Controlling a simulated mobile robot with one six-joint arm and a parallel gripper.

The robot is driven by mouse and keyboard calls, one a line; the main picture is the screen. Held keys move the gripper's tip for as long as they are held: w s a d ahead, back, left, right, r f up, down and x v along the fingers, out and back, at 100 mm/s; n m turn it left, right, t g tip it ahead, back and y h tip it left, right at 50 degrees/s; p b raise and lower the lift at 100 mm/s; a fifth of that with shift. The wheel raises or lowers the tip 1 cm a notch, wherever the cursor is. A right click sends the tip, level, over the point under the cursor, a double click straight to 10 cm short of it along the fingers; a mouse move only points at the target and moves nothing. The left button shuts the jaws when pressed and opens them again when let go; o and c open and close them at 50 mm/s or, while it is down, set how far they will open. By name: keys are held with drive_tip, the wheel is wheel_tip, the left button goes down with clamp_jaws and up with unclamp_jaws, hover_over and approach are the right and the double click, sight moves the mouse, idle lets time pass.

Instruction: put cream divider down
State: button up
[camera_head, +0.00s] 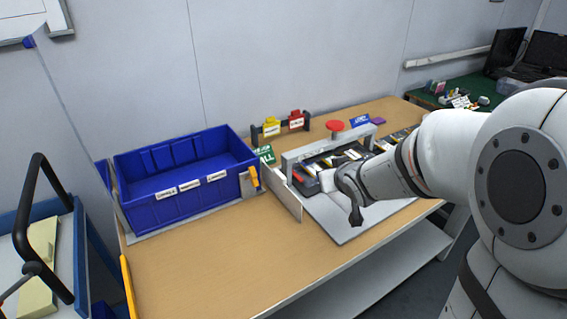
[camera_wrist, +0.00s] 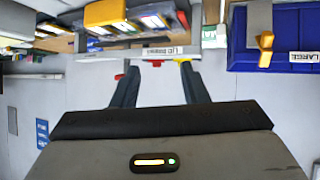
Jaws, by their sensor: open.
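My gripper (camera_head: 352,198) is over the front of the grey tray fixture on the wooden table. In the wrist view its two dark fingers (camera_wrist: 157,82) are spread apart with nothing between them. Pale cream-yellow pads (camera_head: 42,240) lie in the blue-framed cart at the far left, well away from my gripper. I cannot tell whether these are the cream divider. No cream divider is clearly seen at the fixture, where my gripper and arm hide part of the contents.
A blue bin (camera_head: 185,178) with white labels stands on the table's left. The fixture's grey frame (camera_head: 330,146) rises behind my gripper, with a red knob (camera_head: 334,126) beyond it. Red and yellow tagged items (camera_head: 284,124) stand at the back. The table's front left (camera_head: 215,265) is clear.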

sight(282, 176)
drive_tip(key=w+a+f+n+y+b, duration=0.1)
drive_tip(key=w+a+f+y, duration=0.1)
drive_tip(key=w+a+f, duration=0.1)
drive_tip(key=w+a+f+n+y+b, duration=0.1)
drive_tip(key=w+a+f+y, duration=0.1)
drive_tip(key=a, duration=0.4)
drive_tip(key=w+a+f+n+t+y+b, duration=0.1)
drive_tip(key=w+a+f+y, duration=0.1)
drive_tip(key=w+a+f, duration=0.2)
drive_tip(key=shift+w+a, duration=0.45)
drive_tip(key=shift+w, duration=0.4)
drive_tip(key=shift+c, duration=0.2)
clamp_jaws()
